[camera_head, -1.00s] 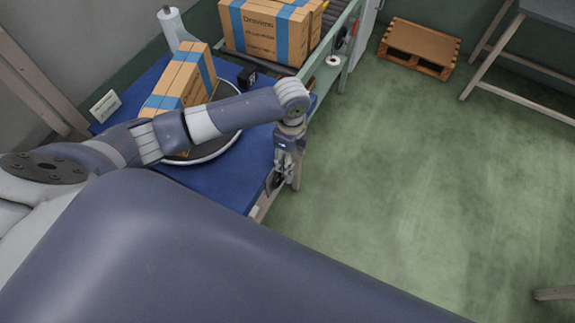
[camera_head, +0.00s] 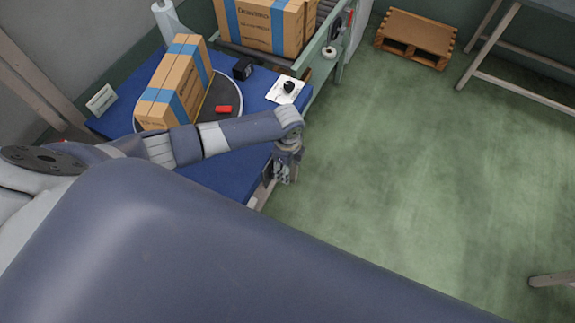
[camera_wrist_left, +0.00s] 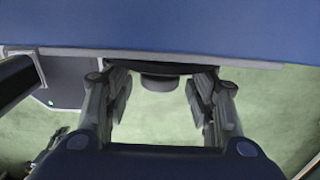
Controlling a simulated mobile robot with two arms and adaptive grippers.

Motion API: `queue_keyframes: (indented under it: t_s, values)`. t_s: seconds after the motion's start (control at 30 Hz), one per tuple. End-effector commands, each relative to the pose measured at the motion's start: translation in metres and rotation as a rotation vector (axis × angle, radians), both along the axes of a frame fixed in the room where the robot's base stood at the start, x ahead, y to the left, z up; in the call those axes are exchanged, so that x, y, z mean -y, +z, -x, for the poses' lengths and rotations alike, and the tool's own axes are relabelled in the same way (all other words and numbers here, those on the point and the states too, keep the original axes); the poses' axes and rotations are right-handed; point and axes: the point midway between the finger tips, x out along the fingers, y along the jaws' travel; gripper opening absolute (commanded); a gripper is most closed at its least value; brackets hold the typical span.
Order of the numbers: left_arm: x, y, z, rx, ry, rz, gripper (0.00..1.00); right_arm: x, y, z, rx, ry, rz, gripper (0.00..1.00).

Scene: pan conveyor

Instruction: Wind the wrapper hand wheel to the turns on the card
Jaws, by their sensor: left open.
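The wrapper's turntable (camera_head: 233,97) sits on the blue table (camera_head: 222,172) with a brown, blue-taped carton (camera_head: 178,82) on it. A small white card (camera_head: 101,99) stands at the table's left; its writing is too small to read. My left gripper (camera_head: 281,176) hangs pointing down beside the table's front right edge. In the left wrist view, my open fingers (camera_wrist_left: 160,105) are on either side of a dark round part (camera_wrist_left: 160,82) below the blue table edge. It may be the hand wheel, mostly hidden by the table; no contact is visible. My right gripper is not in view.
A red object (camera_head: 223,109) lies on the turntable. A black device (camera_head: 243,69) and a white plate with a black knob (camera_head: 288,88) are nearby. More cartons (camera_head: 262,24) sit on a conveyor behind. A pallet (camera_head: 415,38) lies on the open green floor.

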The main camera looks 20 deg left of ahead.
Motion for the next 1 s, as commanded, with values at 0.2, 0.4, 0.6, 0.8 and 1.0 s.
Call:
queue_keyframes:
  t_s: [0.2, 0.4, 0.6, 0.8, 1.0]
  values:
    - [0.000, 0.000, 0.000, -0.001, 0.000, 0.000, 0.24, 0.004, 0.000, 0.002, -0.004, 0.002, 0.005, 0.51]
    - [0.000, 0.000, 0.000, -0.001, 0.000, 0.000, 0.08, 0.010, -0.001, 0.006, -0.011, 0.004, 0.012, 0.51]
    - [0.000, -0.001, 0.000, -0.027, 0.002, 0.000, 0.08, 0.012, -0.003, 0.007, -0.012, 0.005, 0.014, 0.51]
    - [0.001, -0.002, -0.003, -0.119, 0.003, -0.002, 0.08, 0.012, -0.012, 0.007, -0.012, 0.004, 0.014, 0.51]
    - [0.002, -0.006, -0.006, -0.270, 0.003, -0.007, 0.08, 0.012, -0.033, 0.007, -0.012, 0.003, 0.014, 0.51]
